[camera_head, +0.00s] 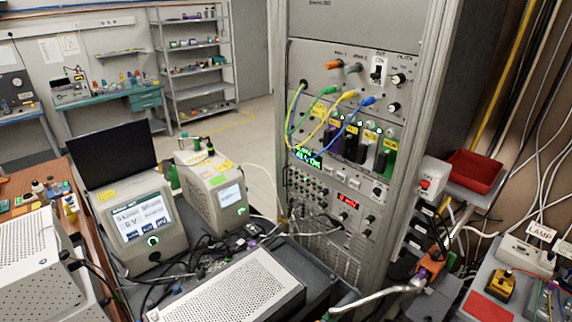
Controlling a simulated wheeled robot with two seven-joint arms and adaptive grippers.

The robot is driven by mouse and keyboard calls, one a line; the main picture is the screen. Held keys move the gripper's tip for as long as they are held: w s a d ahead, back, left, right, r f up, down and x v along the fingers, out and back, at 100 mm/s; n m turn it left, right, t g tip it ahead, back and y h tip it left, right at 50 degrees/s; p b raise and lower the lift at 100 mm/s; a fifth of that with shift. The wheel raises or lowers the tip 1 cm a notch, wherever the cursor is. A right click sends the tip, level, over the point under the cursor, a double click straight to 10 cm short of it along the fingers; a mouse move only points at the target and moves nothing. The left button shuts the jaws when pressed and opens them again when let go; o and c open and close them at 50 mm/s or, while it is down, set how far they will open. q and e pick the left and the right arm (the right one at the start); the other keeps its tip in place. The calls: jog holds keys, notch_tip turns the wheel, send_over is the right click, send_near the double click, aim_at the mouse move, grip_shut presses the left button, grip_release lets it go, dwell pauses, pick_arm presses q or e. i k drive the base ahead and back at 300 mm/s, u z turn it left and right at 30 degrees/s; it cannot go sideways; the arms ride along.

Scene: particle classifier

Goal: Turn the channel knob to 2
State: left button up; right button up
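The tall equipment rack (410,100) stands in the middle and carries several small round knobs. One black knob (398,78) is at the right of the upper panel, with another knob (394,107) below it. A further knob (377,192) is at the right edge of a lower panel. More dark knobs (371,219) sit beside a small red display (348,202). The labels are too small to read, so I cannot tell which is the channel knob or its setting. Neither of my grippers can be made out in the head view.
Blue, yellow and green cables (331,118) hang across the rack front. Two bench instruments (142,223) and a perforated grey box (235,290) stand at the left and front. A red bin (474,172) is right of the rack. Open floor (258,125) lies behind.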

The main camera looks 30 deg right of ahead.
aim_at(344, 216)
jog(key=z, duration=1.4)
